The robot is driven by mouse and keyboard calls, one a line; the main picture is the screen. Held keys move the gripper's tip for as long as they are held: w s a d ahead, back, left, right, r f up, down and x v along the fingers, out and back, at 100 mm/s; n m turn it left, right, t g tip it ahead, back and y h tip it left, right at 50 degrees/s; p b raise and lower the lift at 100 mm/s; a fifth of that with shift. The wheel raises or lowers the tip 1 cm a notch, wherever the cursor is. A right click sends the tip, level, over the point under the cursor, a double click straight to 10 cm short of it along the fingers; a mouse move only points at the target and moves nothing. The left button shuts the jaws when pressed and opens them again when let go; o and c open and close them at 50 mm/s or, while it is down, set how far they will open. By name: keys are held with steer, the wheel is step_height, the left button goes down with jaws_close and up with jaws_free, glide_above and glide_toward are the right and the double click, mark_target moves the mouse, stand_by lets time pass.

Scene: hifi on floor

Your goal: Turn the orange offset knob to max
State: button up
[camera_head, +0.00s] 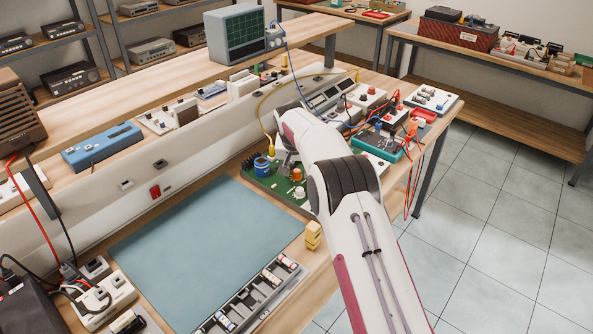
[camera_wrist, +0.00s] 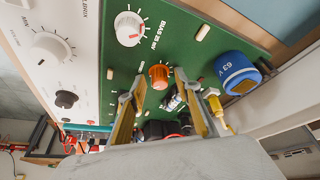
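The orange knob (camera_wrist: 159,76) sits on a green circuit board (camera_wrist: 185,38), near the middle of the wrist view. In the head view the knob (camera_head: 297,175) shows just beside my gripper (camera_head: 287,160), which is partly hidden by my arm. In the wrist view the two fingers of my gripper (camera_wrist: 160,79) are open. Their tips appear on either side of the knob, with a gap showing at each side. Whether the tips are level with the knob or above it I cannot tell. The knob's pointer direction is too small to read.
A white knob (camera_wrist: 129,28) marked BIAS and a blue capacitor (camera_wrist: 237,72) flank the orange knob on the board. A white panel (camera_wrist: 65,60) with a white knob and a black knob adjoins it. A yellow plug (camera_wrist: 216,105) is close to the right finger. The teal mat (camera_head: 200,250) is clear.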

steer(key=shift+r, duration=0.15)
steer(key=v, duration=1.1)
steer(key=shift+s+r, duration=0.2)
steer(key=shift+r, duration=0.05)
steer(key=shift+a, duration=0.1)
stand_by(0.4)
steer(key=shift+n+g, duration=0.5)
steer(key=shift+n, duration=0.2)
steer(key=s+f, duration=0.2)
steer(key=f, duration=0.1)
steer(key=shift+s+f, duration=0.3)
steer(key=shift+s, duration=0.1)
steer(key=s+d+r, duration=0.3)
steer(key=s+r, duration=0.2)
steer(key=s, duration=1.1)
steer(key=s+d+r+t, duration=0.1)
steer(key=s+d+r, duration=0.3)
steer(key=s, duration=1.3)
steer(key=s+d+r+n+t, duration=0.1)
steer(key=s+d+r, duration=0.2)
steer(key=s, duration=1.3)
steer(key=shift+s+d+r+y, duration=0.2)
steer(key=shift+d+r+y, duration=0.15)
steer(key=shift+r, duration=1.3)
